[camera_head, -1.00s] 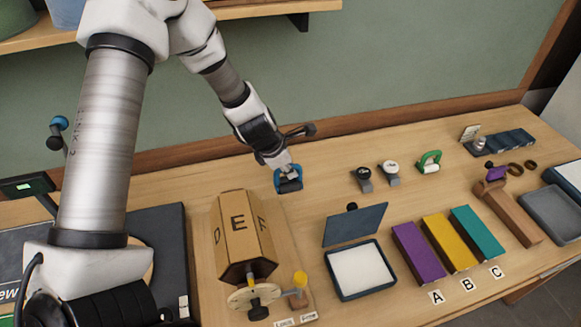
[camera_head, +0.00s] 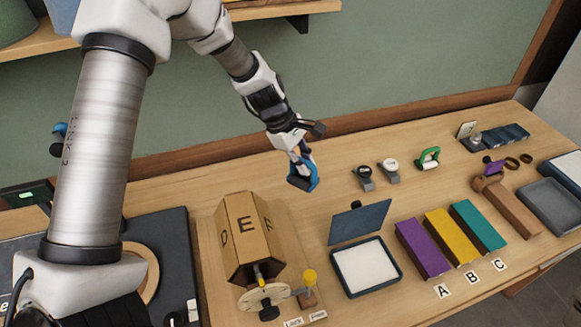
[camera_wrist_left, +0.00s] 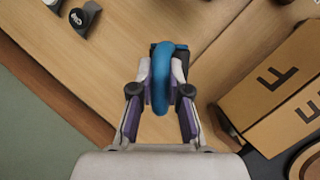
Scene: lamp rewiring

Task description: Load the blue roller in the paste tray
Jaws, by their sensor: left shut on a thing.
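My left gripper (camera_head: 297,152) is shut on the blue roller (camera_head: 303,180) and holds it in the air behind the open tray. In the left wrist view the blue roller (camera_wrist_left: 163,78) sits between the fingertips of the left gripper (camera_wrist_left: 162,88). A dark-rimmed tray with a white filling (camera_head: 398,279) stands on the bench with its lid (camera_head: 360,223) raised. A grey shallow tray (camera_head: 556,208) lies at the far right; I cannot tell for certain which is the paste tray. My right gripper is not in view.
A lettered cardboard drum (camera_head: 242,238) on a wooden stand is left of the white-filled tray. Purple (camera_head: 424,248), yellow (camera_head: 452,237) and teal (camera_head: 478,226) blocks stand to its right.

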